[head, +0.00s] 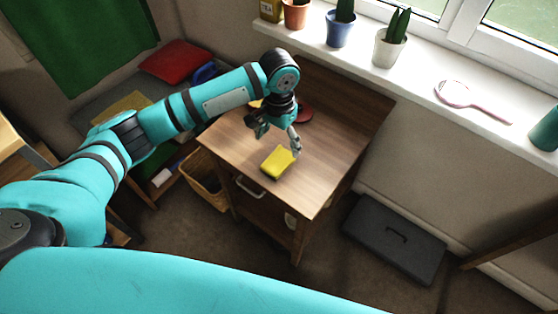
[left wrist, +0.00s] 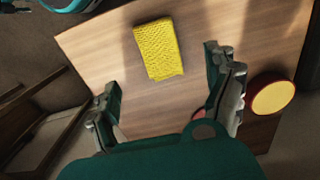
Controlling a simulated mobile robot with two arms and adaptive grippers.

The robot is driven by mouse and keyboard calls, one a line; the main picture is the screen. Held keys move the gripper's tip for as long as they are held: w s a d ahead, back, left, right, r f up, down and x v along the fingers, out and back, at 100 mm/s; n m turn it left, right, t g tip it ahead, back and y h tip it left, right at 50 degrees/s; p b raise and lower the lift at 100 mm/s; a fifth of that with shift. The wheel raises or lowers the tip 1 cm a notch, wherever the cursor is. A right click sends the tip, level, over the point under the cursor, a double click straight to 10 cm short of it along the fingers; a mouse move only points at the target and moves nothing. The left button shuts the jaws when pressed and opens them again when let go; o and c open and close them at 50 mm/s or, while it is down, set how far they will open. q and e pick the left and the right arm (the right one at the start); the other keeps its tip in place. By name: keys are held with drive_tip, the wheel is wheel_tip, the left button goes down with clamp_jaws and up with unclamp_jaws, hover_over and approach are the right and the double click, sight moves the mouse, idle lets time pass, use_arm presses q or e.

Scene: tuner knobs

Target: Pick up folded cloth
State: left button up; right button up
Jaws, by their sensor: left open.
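The folded cloth (head: 278,163) is yellow and lies flat on the wooden desk (head: 330,150), towards its front edge. It also shows in the left wrist view (left wrist: 158,50), whole and with a bumpy woven texture. My left gripper (head: 279,139) is open and empty above the desk, with one finger close to the cloth in the head view. In the left wrist view the cloth lies beyond the fingertips (left wrist: 160,70), between their lines, and no finger is seen to touch it. My right gripper is in neither view.
A round yellow thing with a red rim (left wrist: 272,97) is right of the gripper in the wrist view. A red item (head: 305,114) lies on the desk behind the gripper. The windowsill holds potted plants (head: 391,45) and a pink-rimmed hand mirror or magnifier (head: 472,100). The desk's front right is clear.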

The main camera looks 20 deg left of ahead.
sight(279, 158)
use_arm(q)
wheel_tip(279, 158, down, 9)
drive_tip(key=shift+r, duration=0.2)
drive_tip(key=c, duration=1.2)
drive_tip(key=shift+r, duration=0.1)
drive_tip(key=shift+w+r, duration=0.1)
drive_tip(key=shift+r, duration=0.45)
wheel_tip(279, 158, up, 2)
drive_tip(key=shift+r, duration=0.15)
drive_tip(key=s+a, duration=0.2)
drive_tip(key=s, duration=0.3)
drive_tip(key=s+a+r, duration=0.1)
drive_tip(key=s+a, duration=0.1)
drive_tip(key=s, duration=0.3)
drive_tip(key=s+a, duration=0.2)
drive_tip(key=s, duration=0.3)
drive_tip(key=shift+a+r, duration=0.2)
drive_tip(key=shift+r, duration=0.05)
drive_tip(key=shift+w, duration=0.1)
